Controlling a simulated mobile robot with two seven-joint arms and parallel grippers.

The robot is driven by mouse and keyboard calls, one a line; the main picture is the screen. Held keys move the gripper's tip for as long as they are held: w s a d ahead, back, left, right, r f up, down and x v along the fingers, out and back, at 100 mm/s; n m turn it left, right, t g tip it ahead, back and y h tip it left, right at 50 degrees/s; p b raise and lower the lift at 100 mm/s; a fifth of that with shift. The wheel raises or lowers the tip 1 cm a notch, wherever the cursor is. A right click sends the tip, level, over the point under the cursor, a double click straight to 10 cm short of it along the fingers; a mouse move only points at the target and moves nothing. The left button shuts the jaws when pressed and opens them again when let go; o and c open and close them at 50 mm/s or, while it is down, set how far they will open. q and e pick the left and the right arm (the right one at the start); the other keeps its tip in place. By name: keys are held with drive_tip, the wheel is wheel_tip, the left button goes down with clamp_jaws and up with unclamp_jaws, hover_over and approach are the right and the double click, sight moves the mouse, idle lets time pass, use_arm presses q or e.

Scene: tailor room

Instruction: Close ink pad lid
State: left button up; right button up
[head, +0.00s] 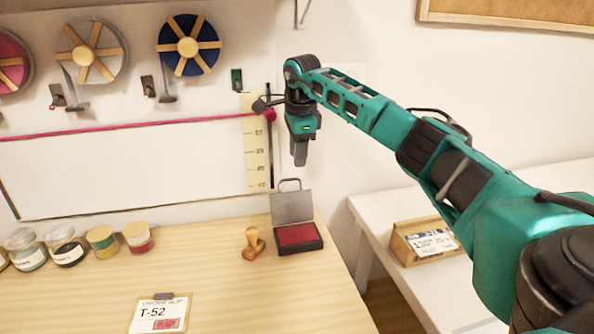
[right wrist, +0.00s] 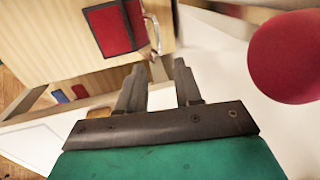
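The ink pad (head: 299,238) lies on the wooden table near its right back corner, with a dark tray and a red pad. Its grey lid (head: 292,207) stands up at the back, open, with a wire loop on top. My right gripper (head: 299,155) hangs above and behind the lid, pointing down and apart from it. In the right wrist view the gripper (right wrist: 158,85) has its two fingers spread with nothing between them. The red pad (right wrist: 116,28) shows beyond the fingertips, with the lid seen nearly edge-on. My left gripper is not in view.
A wooden stamp (head: 253,244) stands just left of the ink pad. Several jars (head: 66,245) line the table's back left, and a T-52 card (head: 160,313) lies in front. A red-knobbed bar (head: 268,114) is close to my right gripper.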

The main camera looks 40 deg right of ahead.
hover_over(292, 200)
drive_tip(key=d, duration=0.2)
drive_tip(key=f, duration=0.5)
drive_tip(key=shift+w+d+f, duration=0.15)
drive_tip(key=shift+w+f, duration=0.2)
drive_tip(key=shift+c, duration=0.3)
clamp_jaws()
idle(0.5)
